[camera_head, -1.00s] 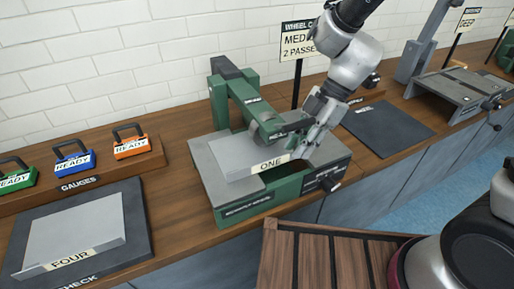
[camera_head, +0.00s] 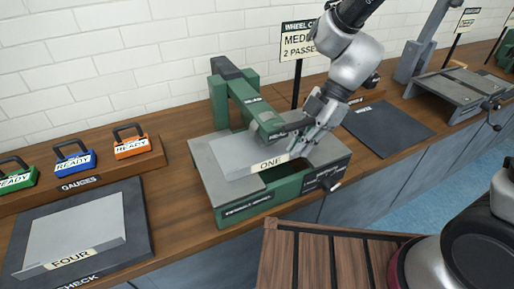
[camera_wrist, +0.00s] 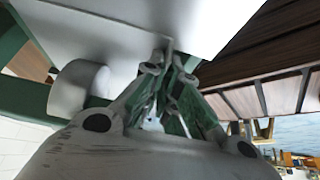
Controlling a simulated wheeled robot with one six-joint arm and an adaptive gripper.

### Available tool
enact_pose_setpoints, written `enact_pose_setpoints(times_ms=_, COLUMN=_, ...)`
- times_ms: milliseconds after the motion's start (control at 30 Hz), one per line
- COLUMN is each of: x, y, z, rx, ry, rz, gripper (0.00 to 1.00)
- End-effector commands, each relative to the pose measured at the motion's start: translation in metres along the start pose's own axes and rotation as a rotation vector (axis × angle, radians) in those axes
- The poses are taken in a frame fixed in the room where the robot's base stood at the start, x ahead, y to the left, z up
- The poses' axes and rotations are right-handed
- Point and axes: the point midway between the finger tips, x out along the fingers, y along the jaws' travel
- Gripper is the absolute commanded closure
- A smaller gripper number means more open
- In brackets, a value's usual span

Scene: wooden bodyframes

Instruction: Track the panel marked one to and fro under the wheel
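The light grey panel marked ONE (camera_head: 233,153) lies flat on the grey bed of the green wheeling machine (camera_head: 251,205), with its label along the front edge. The machine's green arm (camera_head: 244,97) reaches over the panel, and its wheel end (camera_head: 270,129) is above the panel's right part, partly hidden by my gripper. My gripper (camera_head: 298,150) is at the panel's right end. In the wrist view its fingertips (camera_wrist: 167,60) are closed together on a thin edge of the panel (camera_wrist: 125,40). A pale roller (camera_wrist: 80,86) is close beside the panel there.
A panel marked FOUR (camera_head: 75,232) lies on the dark check mat (camera_head: 137,218) at the left. Several coloured READY gauges (camera_head: 130,145) stand on a wooden ledge behind it. A dark mat (camera_head: 388,128) lies right of the machine. A sign reads MEDIUM, 2 PASSES (camera_head: 297,43).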

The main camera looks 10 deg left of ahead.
Motion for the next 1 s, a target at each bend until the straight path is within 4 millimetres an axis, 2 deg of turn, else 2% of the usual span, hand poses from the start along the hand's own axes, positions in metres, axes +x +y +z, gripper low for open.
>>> enact_pose_setpoints(times_ms=1000, x=-0.025, y=-0.001, z=0.051, rx=0.003, ry=-0.005, rz=-0.002, gripper=1.0)
